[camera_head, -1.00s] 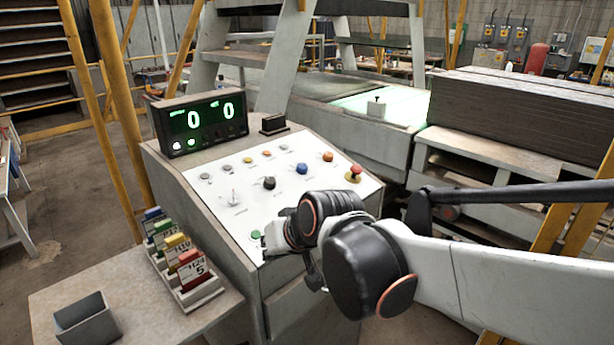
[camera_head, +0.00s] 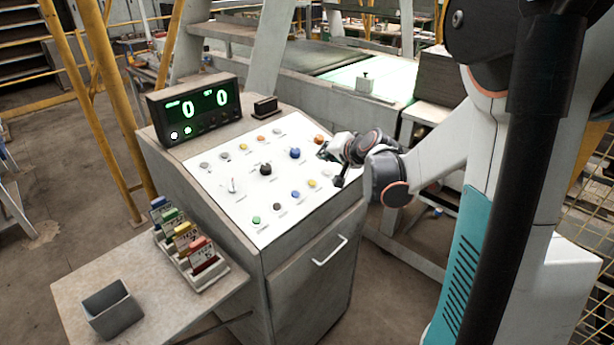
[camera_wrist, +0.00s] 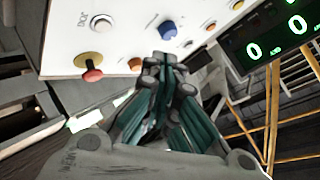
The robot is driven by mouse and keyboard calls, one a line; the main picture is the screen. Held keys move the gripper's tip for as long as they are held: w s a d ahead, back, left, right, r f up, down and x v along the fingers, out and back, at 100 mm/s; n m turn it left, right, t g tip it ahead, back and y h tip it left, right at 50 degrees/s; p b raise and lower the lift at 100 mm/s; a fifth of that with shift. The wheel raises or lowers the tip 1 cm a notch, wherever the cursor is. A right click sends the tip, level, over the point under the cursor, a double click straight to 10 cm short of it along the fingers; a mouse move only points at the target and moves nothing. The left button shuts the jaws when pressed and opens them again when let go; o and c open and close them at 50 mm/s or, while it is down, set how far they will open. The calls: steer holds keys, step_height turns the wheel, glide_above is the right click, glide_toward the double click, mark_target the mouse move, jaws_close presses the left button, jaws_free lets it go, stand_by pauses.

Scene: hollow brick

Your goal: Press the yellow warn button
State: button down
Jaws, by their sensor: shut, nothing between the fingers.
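The sloped white control panel (camera_head: 236,207) carries several coloured buttons. One yellow button (camera_head: 243,147) is in the upper row; another yellow button (camera_head: 312,183) is in the lower row, near its right end. Their labels are too small to read, so I cannot tell which is warn. My gripper (camera_head: 325,151) is at the panel's right side, near the orange button (camera_head: 318,139) and right of the blue knob (camera_head: 295,153). In the wrist view my gripper (camera_wrist: 165,60) is shut and empty, with its tips just below the blue knob (camera_wrist: 168,28). Contact cannot be told.
A red mushroom button (camera_wrist: 92,74) on a yellow base stands near the gripper; the gripper hides it in the head view. A display (camera_head: 195,108) reading zeros stands behind the panel. A side table (camera_head: 70,285) holds coloured tags (camera_head: 183,235) and a grey bin (camera_head: 111,308).

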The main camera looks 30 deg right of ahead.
mark_target(312, 183)
steer(key=shift+f, duration=0.15)
steer(key=f+b, duration=0.2)
steer(key=w+f+b, duration=0.1)
steer(key=f+b, duration=0.1)
steer(key=f, duration=0.1)
steer(key=w+a+f+b, duration=0.1)
steer(key=f+b, duration=0.1)
steer(key=f, duration=0.1)
steer(key=shift+w+f, duration=0.15)
stand_by(0.3)
steer(key=shift+b, duration=0.35)
stand_by(1.0)
steer(key=shift+f+b, duration=0.3)
steer(key=shift+f, duration=0.05)
steer(key=shift+w+f+b, duration=0.15)
steer(key=shift+f+b, duration=0.2)
steer(key=shift+f, duration=0.05)
stand_by(0.6)
steer(key=shift+r, duration=0.1)
steer(key=shift+s+r+p, duration=0.2)
steer(key=shift+r+p, duration=0.35)
steer(key=shift+r, duration=0.15)
steer(key=shift+r, duration=0.15)
